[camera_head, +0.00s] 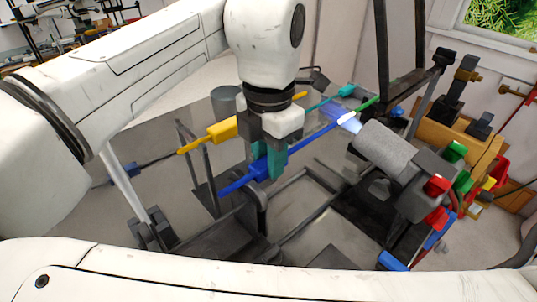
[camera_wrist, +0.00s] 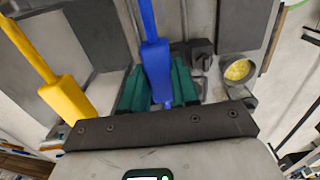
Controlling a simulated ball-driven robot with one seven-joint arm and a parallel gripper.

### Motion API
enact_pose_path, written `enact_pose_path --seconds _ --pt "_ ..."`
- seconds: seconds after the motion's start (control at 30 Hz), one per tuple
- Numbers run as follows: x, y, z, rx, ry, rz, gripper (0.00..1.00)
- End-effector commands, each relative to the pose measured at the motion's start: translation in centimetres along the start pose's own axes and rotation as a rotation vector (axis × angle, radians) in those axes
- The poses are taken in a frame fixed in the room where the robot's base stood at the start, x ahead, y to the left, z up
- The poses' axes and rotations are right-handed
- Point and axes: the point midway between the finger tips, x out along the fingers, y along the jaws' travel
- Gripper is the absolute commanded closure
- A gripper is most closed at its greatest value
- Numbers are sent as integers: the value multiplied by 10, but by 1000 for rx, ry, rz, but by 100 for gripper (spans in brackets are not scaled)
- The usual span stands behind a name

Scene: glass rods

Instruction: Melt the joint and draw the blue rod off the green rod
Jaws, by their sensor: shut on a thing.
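The blue rod (camera_head: 312,138) runs up and to the right from its thicker blue handle (camera_head: 262,166). The green rod (camera_head: 367,103) lies in line with it at the far end. Between them the joint (camera_head: 346,117) looks bright white, in a pale blue flame; the frames do not show clearly whether the rods are still connected. My gripper (camera_head: 269,161) has teal fingers shut on the blue handle. In the wrist view, the blue handle (camera_wrist: 157,67) sits between the teal fingers (camera_wrist: 160,88). The rods' joint is not visible there.
A grey torch (camera_head: 386,147) stands right of the joint, its flame pointing at it. A yellow-handled rod (camera_head: 222,129) lies left of my gripper, and a teal-handled rod (camera_head: 345,91) behind. Dark stands surround the rods. Red and green valves (camera_head: 437,186) are at right.

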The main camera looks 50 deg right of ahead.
Motion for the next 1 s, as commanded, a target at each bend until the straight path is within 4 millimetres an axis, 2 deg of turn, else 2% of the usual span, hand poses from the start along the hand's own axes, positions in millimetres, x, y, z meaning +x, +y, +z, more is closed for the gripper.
enact_pose_path --seconds 1.0 --pt "-5 0 -7 0 -1 0 100"
